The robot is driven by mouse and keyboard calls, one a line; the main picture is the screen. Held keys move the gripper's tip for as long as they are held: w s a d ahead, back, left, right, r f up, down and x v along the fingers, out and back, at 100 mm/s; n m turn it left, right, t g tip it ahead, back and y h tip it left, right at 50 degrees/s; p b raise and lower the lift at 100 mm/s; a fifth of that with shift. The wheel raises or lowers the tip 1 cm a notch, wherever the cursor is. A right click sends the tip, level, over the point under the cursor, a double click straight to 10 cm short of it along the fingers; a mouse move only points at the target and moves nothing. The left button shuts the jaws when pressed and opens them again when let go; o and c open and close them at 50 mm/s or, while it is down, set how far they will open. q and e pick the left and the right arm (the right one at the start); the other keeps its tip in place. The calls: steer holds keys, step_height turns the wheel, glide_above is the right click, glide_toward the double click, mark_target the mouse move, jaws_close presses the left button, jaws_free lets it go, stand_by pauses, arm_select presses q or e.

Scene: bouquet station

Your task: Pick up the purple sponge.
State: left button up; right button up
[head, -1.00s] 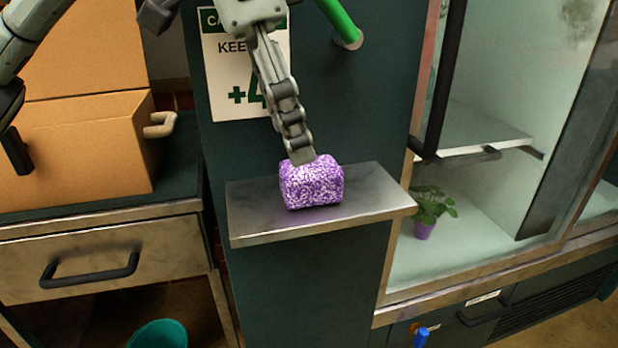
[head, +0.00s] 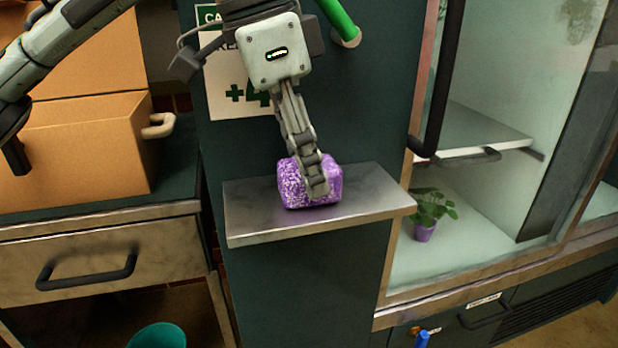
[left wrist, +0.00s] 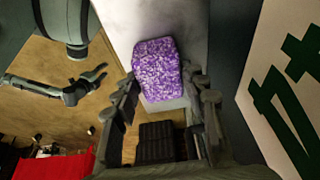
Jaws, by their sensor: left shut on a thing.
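The purple sponge (head: 298,185), a speckled purple and white block, rests on a narrow metal shelf (head: 365,190) in the head view. My left gripper (head: 316,190) reaches down from above, with one finger in front of the sponge and covering part of it. In the left wrist view the sponge (left wrist: 158,70) lies between the two fingertips of the left gripper (left wrist: 165,90). The left gripper is shut on the sponge, which still appears to sit on the shelf. An arm with a gripper (left wrist: 82,88) shows at the left of the left wrist view, apart from the sponge.
A dark green panel with a sign (head: 228,75) and a green handle (head: 338,20) stands behind the shelf. A cardboard box (head: 85,150) is at left. A glass-fronted cabinet with a potted plant (head: 428,212) is at right. A teal bin (head: 158,336) is below.

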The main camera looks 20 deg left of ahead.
arm_select(q)
steer(key=shift+r, duration=0.15)
steer(key=shift+c, duration=0.3)
